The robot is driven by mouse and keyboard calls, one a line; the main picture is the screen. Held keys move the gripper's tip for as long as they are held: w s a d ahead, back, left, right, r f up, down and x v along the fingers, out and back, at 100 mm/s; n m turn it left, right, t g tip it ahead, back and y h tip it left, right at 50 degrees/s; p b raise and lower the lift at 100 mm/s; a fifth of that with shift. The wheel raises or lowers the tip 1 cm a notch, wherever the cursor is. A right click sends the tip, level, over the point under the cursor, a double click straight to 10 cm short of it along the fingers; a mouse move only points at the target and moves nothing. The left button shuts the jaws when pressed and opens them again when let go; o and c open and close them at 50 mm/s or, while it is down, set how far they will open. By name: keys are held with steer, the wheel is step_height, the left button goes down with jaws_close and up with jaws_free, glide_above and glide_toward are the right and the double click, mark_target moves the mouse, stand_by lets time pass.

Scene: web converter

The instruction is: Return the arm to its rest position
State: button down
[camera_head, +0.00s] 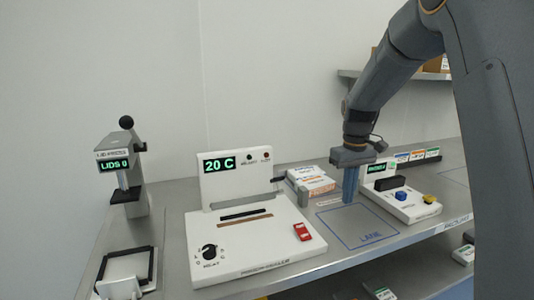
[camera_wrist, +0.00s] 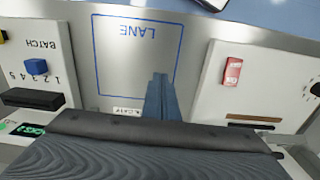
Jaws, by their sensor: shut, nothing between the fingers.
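My gripper (camera_head: 350,186) points straight down over the back edge of the blue LANE outline (camera_head: 362,226) on the steel bench. Its blue-grey fingers are together with nothing between them. In the wrist view the gripper's fingers (camera_wrist: 160,95) show in front of the LANE outline (camera_wrist: 97,68), which looks empty. My arm reaches in from the upper right of the head view and bends down to the bench.
Left of the gripper stands a white heat unit (camera_head: 255,240) reading 20 C, with a red switch (camera_head: 302,232). Stacked cartons (camera_head: 312,180) lie behind it. Right is a batch unit (camera_head: 405,203) with blue and yellow knobs. A lid press (camera_head: 126,175) stands far left.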

steer(key=s+a+f+m, duration=0.1)
steer(key=s+f, duration=0.1)
steer(key=s, duration=0.7)
steer(key=s+a+f+m, duration=0.1)
steer(key=s+a+f, duration=0.1)
steer(key=s, duration=0.7)
steer(key=s+a+f+m, duration=0.1)
steer(key=s+f, duration=0.3)
steer(key=s, duration=0.5)
steer(key=shift+s+a+m+t, duration=0.2)
steer(key=shift+a+m+t, duration=0.05)
steer(key=shift+m+t, duration=0.15)
